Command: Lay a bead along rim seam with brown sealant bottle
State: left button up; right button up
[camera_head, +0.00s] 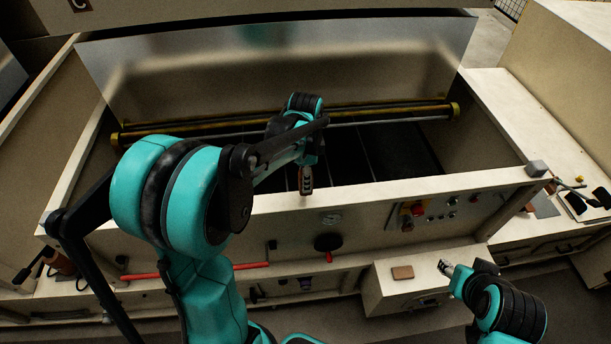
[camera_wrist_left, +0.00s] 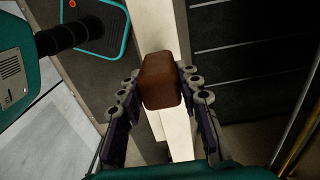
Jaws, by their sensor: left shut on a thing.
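My left gripper (camera_head: 306,180) is over the cream front rim (camera_head: 400,188) of the open hopper, at about the middle of its length. In the left wrist view the left gripper (camera_wrist_left: 162,100) is shut on the brown sealant bottle (camera_wrist_left: 162,80), a blocky brown body between its two fingers. The cream rim (camera_wrist_left: 155,25) runs behind the bottle there. The bottle's tip and any contact with the rim are hidden. I cannot make out a bead. My right gripper (camera_head: 446,268) is low at the right, apart from the rim; its fingers are too small to read.
A yellow-ended roller bar (camera_head: 390,118) crosses the hopper below a raised metal lid (camera_head: 300,60). The front panel has a black knob (camera_head: 328,242), a red button (camera_head: 417,208) and a red bar (camera_head: 195,271). A brown block (camera_head: 402,272) lies on a cream box (camera_head: 430,285).

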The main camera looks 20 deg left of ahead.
pick_arm(q)
jog(key=s+a, duration=0.6)
jog(key=a, duration=0.4)
jog(key=shift+f, duration=0.25)
pick_arm(e)
jog(key=shift+w+f, duration=0.1)
jog(key=shift+f, duration=0.35)
jog(key=shift+f, duration=0.15)
pick_arm(q)
jog(key=shift+f+b, duration=0.25)
jog(key=shift+b, duration=0.1)
pick_arm(e)
jog(key=shift+f, duration=0.25)
pick_arm(q)
jog(key=shift+f+b, duration=0.5)
jog(key=shift+f, duration=0.1)
pick_arm(e)
jog(key=shift+f, duration=0.45)
pick_arm(q)
jog(key=shift+d, duration=0.1)
jog(key=shift+w+d, duration=0.6)
jog(key=shift+d, duration=0.35)
jog(key=shift+w+d, duration=0.55)
jog(key=shift+d, duration=0.35)
pick_arm(e)
jog(key=shift+f, duration=0.2)
